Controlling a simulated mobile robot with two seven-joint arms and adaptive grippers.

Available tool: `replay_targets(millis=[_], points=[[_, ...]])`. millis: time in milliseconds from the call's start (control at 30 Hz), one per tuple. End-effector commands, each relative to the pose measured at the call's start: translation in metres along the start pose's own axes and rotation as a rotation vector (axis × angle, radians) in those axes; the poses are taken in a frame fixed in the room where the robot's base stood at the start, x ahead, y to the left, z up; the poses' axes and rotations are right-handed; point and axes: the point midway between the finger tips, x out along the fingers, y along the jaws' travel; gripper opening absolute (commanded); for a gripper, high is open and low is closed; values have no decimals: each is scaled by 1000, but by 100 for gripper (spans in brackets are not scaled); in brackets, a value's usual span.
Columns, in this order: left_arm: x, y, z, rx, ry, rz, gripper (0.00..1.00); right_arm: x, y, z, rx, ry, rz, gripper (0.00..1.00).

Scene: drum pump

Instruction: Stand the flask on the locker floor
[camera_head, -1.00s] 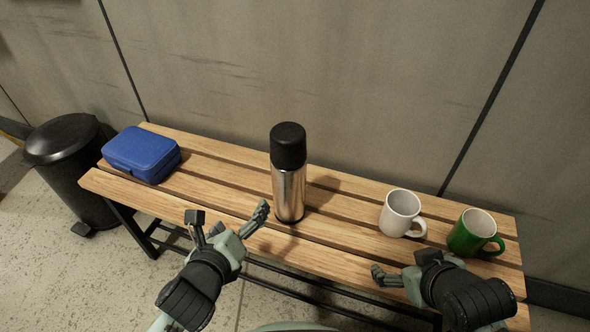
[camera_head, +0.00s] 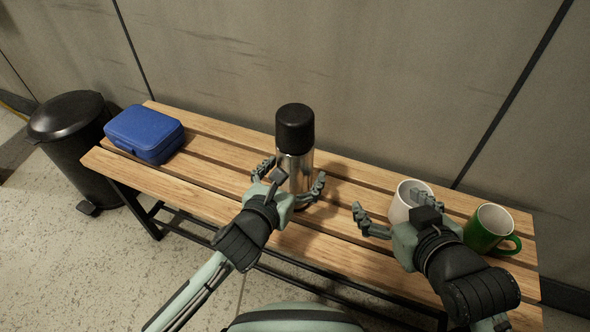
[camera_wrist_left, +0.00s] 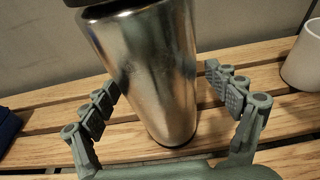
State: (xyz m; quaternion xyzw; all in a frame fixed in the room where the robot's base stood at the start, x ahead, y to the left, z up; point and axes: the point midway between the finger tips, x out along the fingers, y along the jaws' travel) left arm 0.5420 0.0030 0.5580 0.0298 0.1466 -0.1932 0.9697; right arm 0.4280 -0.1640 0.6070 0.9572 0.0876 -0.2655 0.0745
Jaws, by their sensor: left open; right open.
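The flask (camera_head: 297,168), steel with a black cap, stands upright on the slatted bench (camera_head: 215,203). My left gripper (camera_head: 289,187) is open, its fingers on either side of the flask's lower body. In the left wrist view the flask (camera_wrist_left: 150,70) stands between the two fingers of this gripper (camera_wrist_left: 168,92), with a visible gap at the right finger; contact at the left finger is unclear. My right gripper (camera_head: 390,212) is open and empty, in front of the white mug. No locker is in view.
A white mug (camera_head: 402,203), partly hidden by my right gripper, and a green mug (camera_head: 488,229) stand at the bench's right. A blue box (camera_head: 145,133) lies at its left end. A black bin (camera_head: 72,140) stands left of the bench. A grey wall (camera_head: 330,60) rises behind.

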Motion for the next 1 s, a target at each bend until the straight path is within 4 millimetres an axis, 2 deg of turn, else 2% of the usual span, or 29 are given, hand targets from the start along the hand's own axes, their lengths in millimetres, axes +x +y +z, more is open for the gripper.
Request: replay_targets(millis=[233,800,1000], points=[[2,0,0,-1,0,0,88,0,-1,-2,1,10,-2,85],[2,0,2,-1,-3,-1,21,0,-1,-2,1,8,-2,85],[2,0,2,-1,-3,-1,20,0,-1,-2,1,8,-2,85]])
